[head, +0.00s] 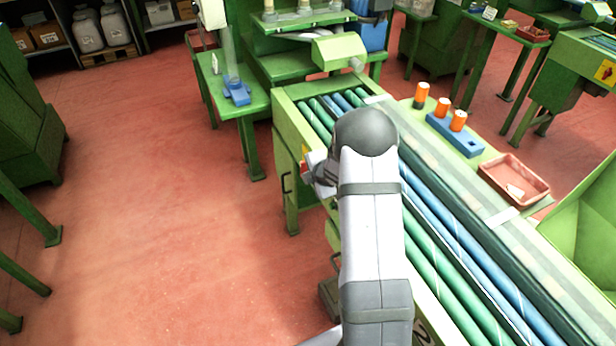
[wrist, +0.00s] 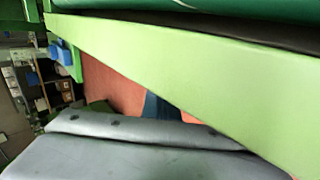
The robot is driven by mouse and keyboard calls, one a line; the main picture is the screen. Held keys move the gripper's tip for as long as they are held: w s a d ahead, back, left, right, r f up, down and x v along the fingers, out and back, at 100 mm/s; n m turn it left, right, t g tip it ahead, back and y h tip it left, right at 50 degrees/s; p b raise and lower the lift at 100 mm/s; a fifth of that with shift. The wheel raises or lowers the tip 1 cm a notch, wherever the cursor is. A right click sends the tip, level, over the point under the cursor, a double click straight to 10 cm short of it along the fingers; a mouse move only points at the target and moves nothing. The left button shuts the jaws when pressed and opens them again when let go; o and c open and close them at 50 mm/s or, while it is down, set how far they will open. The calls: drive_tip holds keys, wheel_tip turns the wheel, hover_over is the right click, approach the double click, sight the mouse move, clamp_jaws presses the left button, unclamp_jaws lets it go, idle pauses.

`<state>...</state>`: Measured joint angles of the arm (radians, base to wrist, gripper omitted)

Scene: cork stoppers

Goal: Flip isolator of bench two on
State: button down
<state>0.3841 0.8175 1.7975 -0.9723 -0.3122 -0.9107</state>
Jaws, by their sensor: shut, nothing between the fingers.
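Bench with green and blue rollers (head: 440,255) runs from the top middle to the lower right in the head view. A partly covered dark mark like a 2 (head: 421,331) is on its near side, low in the picture. My gripper (head: 316,172) is at the left side of this bench, partly hidden by my arm; its fingers are shut and empty. A small red patch (head: 304,169) shows right beside it; I cannot tell whether this is the isolator. In the wrist view the bench's light green edge (wrist: 190,75) runs close and slanting; no switch is clear there.
A small green table with a blue stand (head: 237,92) is at the upper left. A blue block with orange cylinders (head: 456,131) and a reddish tray (head: 514,180) lie beyond the rollers. The red floor (head: 130,200) at left is clear.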

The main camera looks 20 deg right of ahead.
idle(0.4)
drive_tip(key=s+b, duration=0.5)
drive_tip(key=s, duration=0.9)
drive_tip(key=shift+b, duration=0.35)
drive_tip(key=shift+r, duration=0.1)
drive_tip(key=s+a+r+m+g+p, duration=0.4)
drive_tip(key=s+a+r+m+p, duration=0.1)
drive_tip(key=s+a+m, duration=0.3)
drive_tip(key=s+a+r+m+g+p, duration=0.4)
drive_tip(key=s+a+r+m, duration=0.4)
drive_tip(key=s+m, duration=0.2)
drive_tip(key=shift+s+r+g+p, duration=0.15)
drive_tip(key=shift+s+g+p, duration=0.2)
drive_tip(key=shift+s, duration=0.8)
